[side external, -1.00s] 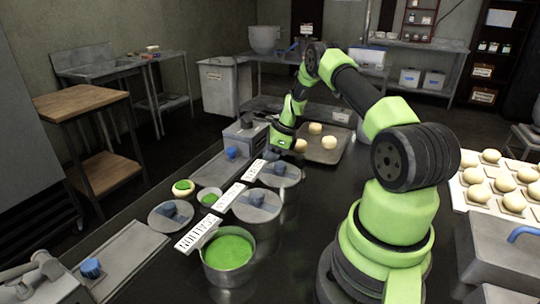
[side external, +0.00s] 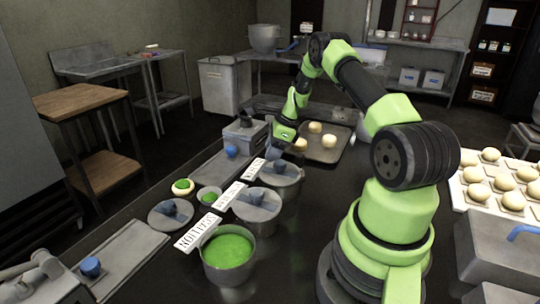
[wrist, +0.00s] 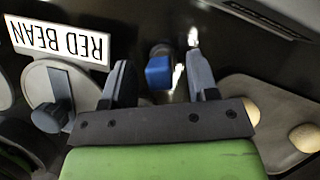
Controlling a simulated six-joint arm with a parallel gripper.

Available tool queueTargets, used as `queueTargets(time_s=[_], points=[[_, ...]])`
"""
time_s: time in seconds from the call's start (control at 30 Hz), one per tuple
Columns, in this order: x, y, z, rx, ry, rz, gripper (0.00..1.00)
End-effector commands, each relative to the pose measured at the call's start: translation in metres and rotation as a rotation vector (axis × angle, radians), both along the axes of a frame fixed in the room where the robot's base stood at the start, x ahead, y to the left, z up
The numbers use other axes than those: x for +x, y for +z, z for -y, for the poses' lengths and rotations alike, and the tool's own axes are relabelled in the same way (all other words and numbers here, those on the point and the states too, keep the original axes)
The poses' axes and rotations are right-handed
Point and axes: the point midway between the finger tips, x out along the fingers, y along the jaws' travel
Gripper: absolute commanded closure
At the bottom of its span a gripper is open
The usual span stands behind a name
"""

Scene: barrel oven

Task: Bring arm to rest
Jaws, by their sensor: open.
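My green arm stands on the dark counter in the side view, bent over toward the row of pots. My gripper (wrist: 160,82) is open and empty in the wrist view, its two dark fingers apart and pointing down. A blue knob (wrist: 160,70) shows between and beyond the fingers. In the side view my gripper (side external: 274,152) hangs above the counter, near the far lidded pot and the left side of the dough tray; its fingertips are hard to make out there.
A metal tray (side external: 333,155) with dough balls lies beside the gripper. Lidded pots (side external: 257,206), an open pot of green filling (side external: 228,254) and label signs line the counter. A RED BEAN sign (wrist: 58,42) is close to the fingers. A board of dough balls (side external: 500,215) is at right.

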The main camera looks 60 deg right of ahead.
Motion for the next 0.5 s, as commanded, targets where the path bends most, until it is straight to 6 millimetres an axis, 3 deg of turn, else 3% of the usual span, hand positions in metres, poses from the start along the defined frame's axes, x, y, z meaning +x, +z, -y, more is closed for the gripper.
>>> queueTargets(time_s=[0.2, 0.5], points=[[-0.015, 0.043, 0.009, -0.003, -0.002, 0.003, 0.46], [-0.024, 0.078, 0.009, -0.014, 0.029, 0.006, 0.46]])
